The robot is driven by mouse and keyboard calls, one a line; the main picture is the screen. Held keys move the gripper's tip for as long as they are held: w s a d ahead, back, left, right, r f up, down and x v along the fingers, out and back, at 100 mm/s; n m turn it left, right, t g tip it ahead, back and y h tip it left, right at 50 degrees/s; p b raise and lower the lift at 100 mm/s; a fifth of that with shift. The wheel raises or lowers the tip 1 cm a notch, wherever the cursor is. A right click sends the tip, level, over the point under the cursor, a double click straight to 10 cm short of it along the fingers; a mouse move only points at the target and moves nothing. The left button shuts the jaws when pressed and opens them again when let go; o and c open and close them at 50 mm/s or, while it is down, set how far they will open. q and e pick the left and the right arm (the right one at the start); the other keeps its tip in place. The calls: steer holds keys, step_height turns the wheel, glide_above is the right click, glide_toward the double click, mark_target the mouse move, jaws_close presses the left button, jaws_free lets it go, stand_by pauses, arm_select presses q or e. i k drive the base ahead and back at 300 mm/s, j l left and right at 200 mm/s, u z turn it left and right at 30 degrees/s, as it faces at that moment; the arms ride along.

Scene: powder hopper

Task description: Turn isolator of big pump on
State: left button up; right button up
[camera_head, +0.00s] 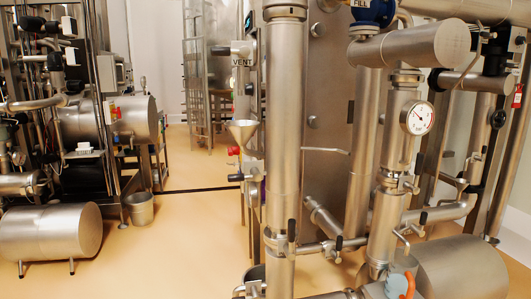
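No isolator can be made out with certainty. A small red and yellow part (114,113) shows on the machinery at the left, too small to read as on or off. A red part (234,151) sits beside the funnel near the middle. A large steel cylinder on short legs (50,232) stands at the lower left, and another big steel cylinder (460,268) lies at the lower right. I cannot tell which of these is the big pump. Neither of my grippers is in view.
A thick vertical pipe (283,120) stands close in front, with a pressure gauge (417,118) and valves to its right. A bucket (139,209) stands on the floor at the left. The tan floor (185,235) is open between the left machinery and the pipe.

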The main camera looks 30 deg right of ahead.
mark_target(233, 150)
steer(key=j+z, duration=0.7)
steer(key=j, duration=0.2)
steer(key=k+j+z, duration=0.1)
steer(key=j+z, duration=0.25)
steer(key=i+j+z, duration=0.15)
steer(key=z, duration=0.2)
steer(key=i+j+z, duration=0.1)
steer(key=z, duration=0.2)
steer(key=i+j+z, duration=0.35)
steer(key=j, duration=0.35)
steer(key=i+j+z, duration=0.15)
steer(key=i+j, duration=0.1)
steer(key=j, duration=0.1)
